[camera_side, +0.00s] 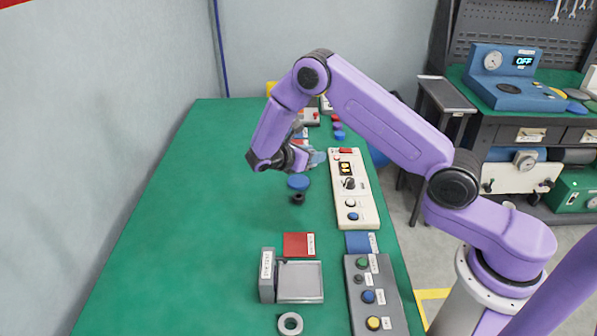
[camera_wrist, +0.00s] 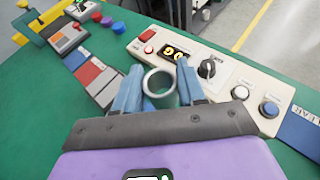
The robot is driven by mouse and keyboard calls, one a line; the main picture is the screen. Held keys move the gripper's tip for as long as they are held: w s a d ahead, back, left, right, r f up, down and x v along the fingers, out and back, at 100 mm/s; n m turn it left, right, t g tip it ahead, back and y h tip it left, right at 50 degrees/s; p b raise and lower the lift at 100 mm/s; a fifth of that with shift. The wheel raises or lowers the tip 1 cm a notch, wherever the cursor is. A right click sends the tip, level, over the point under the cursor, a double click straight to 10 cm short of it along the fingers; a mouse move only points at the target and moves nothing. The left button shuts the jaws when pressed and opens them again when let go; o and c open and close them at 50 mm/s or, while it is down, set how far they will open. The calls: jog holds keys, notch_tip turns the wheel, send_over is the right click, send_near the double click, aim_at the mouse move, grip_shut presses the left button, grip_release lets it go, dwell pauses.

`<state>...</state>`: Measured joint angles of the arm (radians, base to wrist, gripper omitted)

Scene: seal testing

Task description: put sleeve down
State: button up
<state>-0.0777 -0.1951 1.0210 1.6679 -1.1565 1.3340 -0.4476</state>
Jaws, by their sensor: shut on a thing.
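The sleeve (camera_wrist: 146,86) is a short, light grey ring held between the blue fingers of my gripper (camera_wrist: 160,84) in the wrist view. My gripper is shut on it, one finger on each side, and its open top faces the wrist camera. In the side view my gripper (camera_side: 316,157) hangs above the green table, to the left of the white control panel. The sleeve is too small and covered to make out there. What lies directly under the sleeve is hidden in the wrist view.
The white panel (camera_side: 344,166) with a display and knobs also shows in the wrist view (camera_wrist: 219,93). A red pad (camera_side: 294,246), grey fixture (camera_side: 300,283) and grey ring (camera_side: 283,329) stand nearer. The table's left is clear.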

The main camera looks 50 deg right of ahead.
send_over(298, 180)
notch_tip(298, 180, down, 7)
jog(key=shift+r, duration=0.2)
jog(key=shift+s+f, duration=0.1)
jog(key=shift+f, duration=1.3)
jog(key=shift+f, duration=0.15)
jog(key=o, duration=1.2)
jog(key=shift+r, duration=0.2)
jog(key=v, duration=1.2)
jog(key=shift+a, duration=0.1)
